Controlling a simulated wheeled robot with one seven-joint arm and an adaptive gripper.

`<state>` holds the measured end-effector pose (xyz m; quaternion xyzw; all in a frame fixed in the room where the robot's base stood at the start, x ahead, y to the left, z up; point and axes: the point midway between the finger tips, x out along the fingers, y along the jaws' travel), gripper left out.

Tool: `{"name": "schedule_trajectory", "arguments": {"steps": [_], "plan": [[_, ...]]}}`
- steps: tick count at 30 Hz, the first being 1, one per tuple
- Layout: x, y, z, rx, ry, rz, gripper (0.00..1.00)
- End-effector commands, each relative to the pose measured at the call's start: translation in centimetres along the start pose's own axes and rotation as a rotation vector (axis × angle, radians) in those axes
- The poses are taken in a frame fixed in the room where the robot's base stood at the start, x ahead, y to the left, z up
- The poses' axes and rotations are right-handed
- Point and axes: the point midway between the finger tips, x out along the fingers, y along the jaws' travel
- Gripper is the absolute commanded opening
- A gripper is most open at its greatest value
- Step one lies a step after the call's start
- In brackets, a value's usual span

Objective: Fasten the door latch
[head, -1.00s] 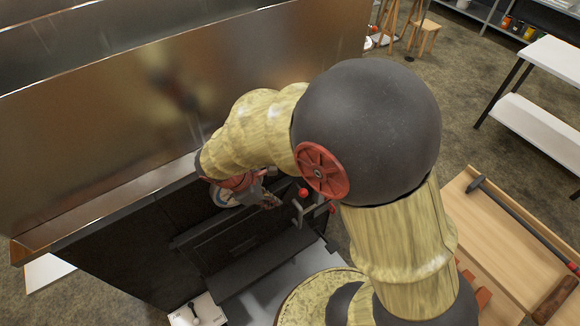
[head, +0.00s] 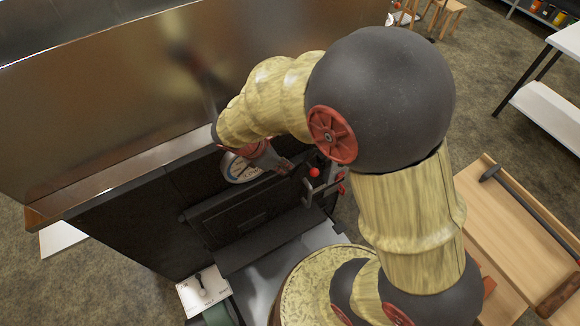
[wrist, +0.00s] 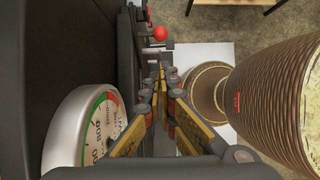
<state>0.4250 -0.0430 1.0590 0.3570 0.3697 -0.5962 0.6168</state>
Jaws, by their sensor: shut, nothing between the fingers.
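The black door (head: 235,215) is in the evaporator's dark front, below the metal pan. The door latch (head: 322,188) is at the door's right edge, a dark metal lever with a red ball knob (head: 314,172). In the wrist view the red knob (wrist: 160,33) shows beyond my fingertips, with dark latch metal (wrist: 139,45) beside it. My gripper (head: 286,167) is just left of the knob in the head view. In the wrist view its fingers (wrist: 160,75) are shut and empty. They look apart from the knob; any contact with the latch metal is unclear. I cannot tell whether the door is fully closed.
A round gauge (head: 240,167) is on the dark front, close to my gripper, and fills the lower left of the wrist view (wrist: 65,125). The metal pan (head: 130,130) rises behind. A white switch box (head: 203,290) is at lower left. A wooden cart (head: 505,255) is at right.

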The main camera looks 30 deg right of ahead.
Motion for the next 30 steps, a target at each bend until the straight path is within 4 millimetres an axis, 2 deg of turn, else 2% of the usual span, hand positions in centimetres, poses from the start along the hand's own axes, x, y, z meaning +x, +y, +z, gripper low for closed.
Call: {"name": "schedule_trajectory", "arguments": {"steps": [9, 13, 15, 21, 30], "plan": [[6.5, -0.1, -0.1, 0.0, 0.0, -0.004, 0.0], [8.8, -0.1, -0.1, 0.001, 0.0, -0.003, 0.0], [9.8, -0.1, 0.6, 0.004, 0.0, -0.002, 0.0], [11.4, 0.0, 1.5, 0.001, 0.0, 0.0, 0.0], [11.8, 0.0, 1.8, 0.0, 0.0, 0.0, 0.0]]}}
